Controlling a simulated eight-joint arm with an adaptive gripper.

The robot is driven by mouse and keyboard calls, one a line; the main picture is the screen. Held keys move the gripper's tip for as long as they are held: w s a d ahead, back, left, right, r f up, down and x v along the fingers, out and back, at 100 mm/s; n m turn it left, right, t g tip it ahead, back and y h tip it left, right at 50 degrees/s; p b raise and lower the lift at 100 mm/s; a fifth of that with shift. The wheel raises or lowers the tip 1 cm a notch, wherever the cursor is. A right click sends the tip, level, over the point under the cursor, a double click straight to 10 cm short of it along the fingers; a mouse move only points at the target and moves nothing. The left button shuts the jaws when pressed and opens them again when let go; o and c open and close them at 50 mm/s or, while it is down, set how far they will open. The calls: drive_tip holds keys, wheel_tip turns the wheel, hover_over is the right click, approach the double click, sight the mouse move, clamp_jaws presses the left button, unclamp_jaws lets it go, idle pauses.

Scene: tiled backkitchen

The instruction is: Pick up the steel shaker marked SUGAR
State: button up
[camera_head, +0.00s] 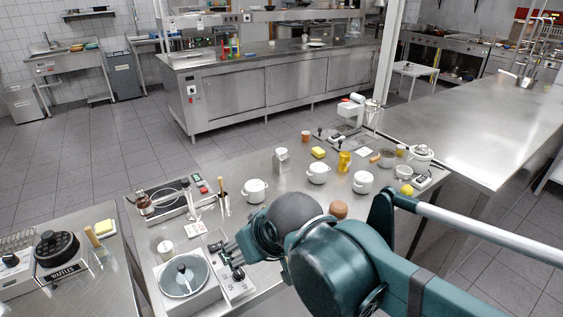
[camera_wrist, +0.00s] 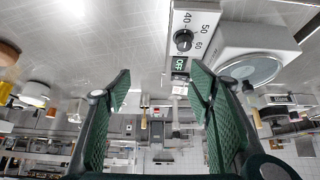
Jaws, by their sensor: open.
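No SUGAR lettering can be read in either view, so I cannot tell which thing is the steel shaker. A small pale canister (camera_head: 165,249) stands behind the glass-lidded appliance in the head view. A grey-white upright container (camera_head: 281,158) stands further back on the steel table. My gripper (camera_head: 229,252) is over the front left of the table, close to the dial panel of that appliance. In the wrist view my gripper (camera_wrist: 160,88) has its two green-padded fingers wide apart, with nothing between them. My arm hides part of the table's front.
White pots (camera_head: 254,190) line the middle. A yellow mug (camera_head: 344,161), a sponge (camera_head: 318,152) and a brown round thing (camera_head: 338,209) are to the right. A dial panel (camera_wrist: 188,40) is near my fingers.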

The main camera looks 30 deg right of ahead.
drive_tip(key=w+d+r+n+g+h+p, duration=0.1)
drive_tip(key=w+d+r+n+p, duration=0.45)
drive_tip(key=w, duration=0.45)
drive_tip(key=w+d+r+n+g+h+p, duration=0.1)
drive_tip(key=w+d+r+n+g+p, duration=0.1)
drive_tip(key=w+d+r+n+p, duration=0.45)
drive_tip(key=n+g+h+p, duration=0.2)
drive_tip(key=n+g+p, duration=0.1)
drive_tip(key=n+p, duration=0.45)
approach(279, 152)
drive_tip(key=x, duration=0.5)
drive_tip(key=shift+a+f, duration=0.15)
drive_tip(key=shift+a, duration=0.1)
drive_tip(key=shift+w+d+f+g+p, duration=0.2)
drive_tip(key=shift+d+f+g+p, duration=0.15)
drive_tip(key=shift+d+f, duration=0.1)
drive_tip(key=shift+h, duration=0.3)
drive_tip(key=shift+x, duration=1.25)
